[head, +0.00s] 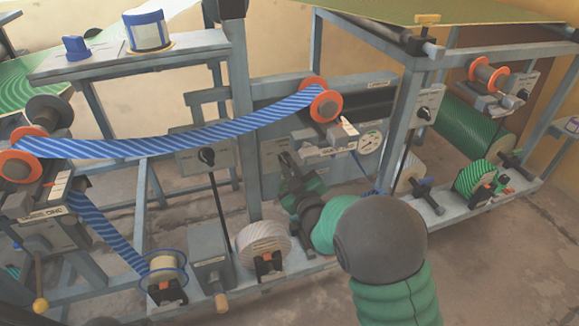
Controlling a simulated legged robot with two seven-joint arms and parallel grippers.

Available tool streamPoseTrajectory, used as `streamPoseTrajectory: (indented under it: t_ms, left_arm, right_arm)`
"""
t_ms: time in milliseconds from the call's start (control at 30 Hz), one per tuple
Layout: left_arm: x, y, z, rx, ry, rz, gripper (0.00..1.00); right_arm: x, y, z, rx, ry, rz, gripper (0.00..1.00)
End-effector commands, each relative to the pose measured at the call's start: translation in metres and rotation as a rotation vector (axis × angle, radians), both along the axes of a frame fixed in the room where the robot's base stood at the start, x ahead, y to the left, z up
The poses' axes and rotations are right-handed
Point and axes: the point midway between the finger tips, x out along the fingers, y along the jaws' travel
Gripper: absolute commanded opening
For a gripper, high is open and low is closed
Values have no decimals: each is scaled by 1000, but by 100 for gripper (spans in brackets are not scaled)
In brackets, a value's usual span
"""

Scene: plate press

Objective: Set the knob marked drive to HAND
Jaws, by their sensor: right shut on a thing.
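My right arm comes in from the lower right. Its right gripper (287,166) is at a grey control box (270,150) on the middle of the machine. The gripper is shut on a small dark knob there, which the jaws mostly cover. The box's lettering is too small to read, so I cannot confirm the word drive or the knob's setting. Another black knob (207,156) is on a grey box to the left, and a further one (425,114) is on a box to the right. My left gripper is not in view.
A blue striped band (180,147) runs between orange-flanged rollers, left of and above my gripper. A round gauge (370,141) is to the right. A white roll (263,245) and a grey lever box (209,255) stand below. Bare floor (490,270) lies at the lower right.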

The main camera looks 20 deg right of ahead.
Motion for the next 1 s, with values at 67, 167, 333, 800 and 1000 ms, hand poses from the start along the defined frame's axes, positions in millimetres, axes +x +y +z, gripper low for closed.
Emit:
streamPoseTrajectory:
  t_ms: [67, 167, 333, 800, 1000]
  left_arm:
    - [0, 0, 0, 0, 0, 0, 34]
    - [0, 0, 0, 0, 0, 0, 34]
    - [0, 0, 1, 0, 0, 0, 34]
    - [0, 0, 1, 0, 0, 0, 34]
    - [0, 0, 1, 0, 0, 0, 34]
  right_arm:
    - [-1, 2, -3, 70, 9, 4, 0]
    - [-1, 2, -3, 163, 13, 4, 0]
    - [-1, 2, -3, 306, 18, 3, 0]
    - [-1, 2, -3, 532, 27, 3, 0]
    - [-1, 2, -3, 554, 28, 1, 0]
